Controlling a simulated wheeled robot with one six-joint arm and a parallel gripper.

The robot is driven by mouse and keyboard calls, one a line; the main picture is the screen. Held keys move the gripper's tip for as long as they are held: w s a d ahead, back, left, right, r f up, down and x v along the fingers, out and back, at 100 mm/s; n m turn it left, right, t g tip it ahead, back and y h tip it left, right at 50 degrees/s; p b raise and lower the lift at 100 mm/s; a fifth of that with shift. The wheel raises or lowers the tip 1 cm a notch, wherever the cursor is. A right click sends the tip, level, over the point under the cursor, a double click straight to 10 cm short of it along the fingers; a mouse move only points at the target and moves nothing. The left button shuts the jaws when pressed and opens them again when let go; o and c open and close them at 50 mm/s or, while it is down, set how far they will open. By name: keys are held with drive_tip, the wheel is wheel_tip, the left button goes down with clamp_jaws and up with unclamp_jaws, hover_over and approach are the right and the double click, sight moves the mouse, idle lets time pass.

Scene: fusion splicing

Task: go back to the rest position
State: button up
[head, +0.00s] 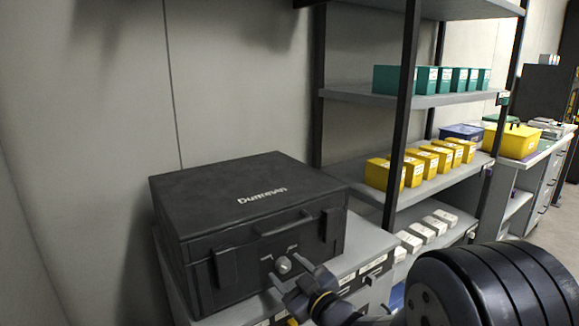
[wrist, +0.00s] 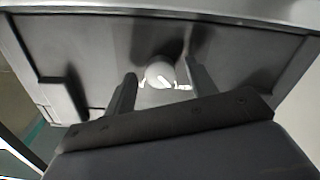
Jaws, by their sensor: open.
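My gripper (head: 300,283) is in front of the black case (head: 225,200), near its front face. The case is closed and stands on a grey cabinet. A round light-grey knob (head: 283,264) shows on the case front, just beyond my fingertips. In the wrist view, my gripper (wrist: 158,90) has its two fingers apart, with the knob (wrist: 160,73) showing between their tips. I cannot tell whether the fingers touch it.
A shelf rack (head: 408,110) at right holds green boxes (head: 430,80), yellow boxes (head: 420,165) and white boxes (head: 425,232). The grey cabinet (head: 365,245) is under the case. A wall stands behind and left.

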drive_tip(key=m+p, duration=0.3)
drive_tip(key=p, duration=0.1)
drive_tip(key=shift+r+m+p, duration=0.15)
drive_tip(key=shift+m+p, duration=0.15)
drive_tip(key=shift+p, duration=0.05)
drive_tip(key=shift+s+d+f+m, duration=0.1)
drive_tip(key=shift+s+f+m, duration=0.1)
drive_tip(key=shift+m, duration=0.1)
drive_tip(key=shift+s+d, duration=0.25)
drive_tip(key=shift+s, duration=0.05)
drive_tip(key=shift+d, duration=0.1)
